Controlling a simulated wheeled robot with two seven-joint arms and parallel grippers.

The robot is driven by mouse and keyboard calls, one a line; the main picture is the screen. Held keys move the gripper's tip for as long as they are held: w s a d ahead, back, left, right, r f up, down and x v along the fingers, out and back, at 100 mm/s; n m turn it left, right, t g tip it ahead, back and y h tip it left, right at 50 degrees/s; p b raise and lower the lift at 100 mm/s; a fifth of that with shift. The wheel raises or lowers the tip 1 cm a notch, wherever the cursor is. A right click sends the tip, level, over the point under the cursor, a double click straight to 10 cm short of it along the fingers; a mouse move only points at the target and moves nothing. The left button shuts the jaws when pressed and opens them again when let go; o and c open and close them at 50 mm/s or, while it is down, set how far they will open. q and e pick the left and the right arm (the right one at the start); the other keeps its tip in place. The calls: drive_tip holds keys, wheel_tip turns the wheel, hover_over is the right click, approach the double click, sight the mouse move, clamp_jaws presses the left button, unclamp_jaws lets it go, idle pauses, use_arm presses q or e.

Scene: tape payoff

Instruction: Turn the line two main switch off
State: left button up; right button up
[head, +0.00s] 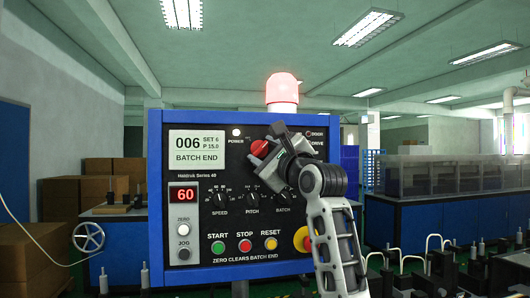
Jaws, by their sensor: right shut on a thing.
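The control panel (205,264) is a dark face in a blue frame, with a display reading "006" and "BATCH END". A red rotary switch (260,148) sits in its upper part, right of the lit white POWER lamp (237,132). My right gripper (268,153) is at the red switch, shut on it. The gripper covers part of the switch and any label around it, so its marked position is hidden. My left gripper is not in view.
A lit red beacon (283,90) stands on top of the panel. SPEED, PITCH and BATCH knobs and START, STOP and RESET buttons (271,243) sit below the switch. My right forearm partly covers a yellow-based red button (302,239). Cardboard boxes (65,200) stand at the left.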

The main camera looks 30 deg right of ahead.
drive_tip(key=n+g, duration=0.1)
drive_tip(key=n, duration=0.1)
drive_tip(key=n+y, duration=0.1)
drive_tip(key=n, duration=0.2)
drive_tip(key=shift+d+r+n+g+y, duration=0.15)
drive_tip(key=shift+n+g+y, duration=0.15)
drive_tip(key=shift+g, duration=0.1)
drive_tip(key=n+g, duration=0.1)
drive_tip(key=n, duration=0.3)
drive_tip(key=shift+r+g, duration=0.15)
drive_tip(key=shift+g, duration=0.25)
drive_tip(key=n+g, duration=0.1)
drive_tip(key=n, duration=0.3)
drive_tip(key=shift+r+h, duration=0.15)
drive_tip(key=shift+h, duration=0.25)
drive_tip(key=shift+n+g+h, duration=0.5)
drive_tip(key=shift+n+g, duration=0.3)
drive_tip(key=shift+n, duration=0.7)
drive_tip(key=o, duration=1)
drive_tip(key=shift+r, duration=0.1)
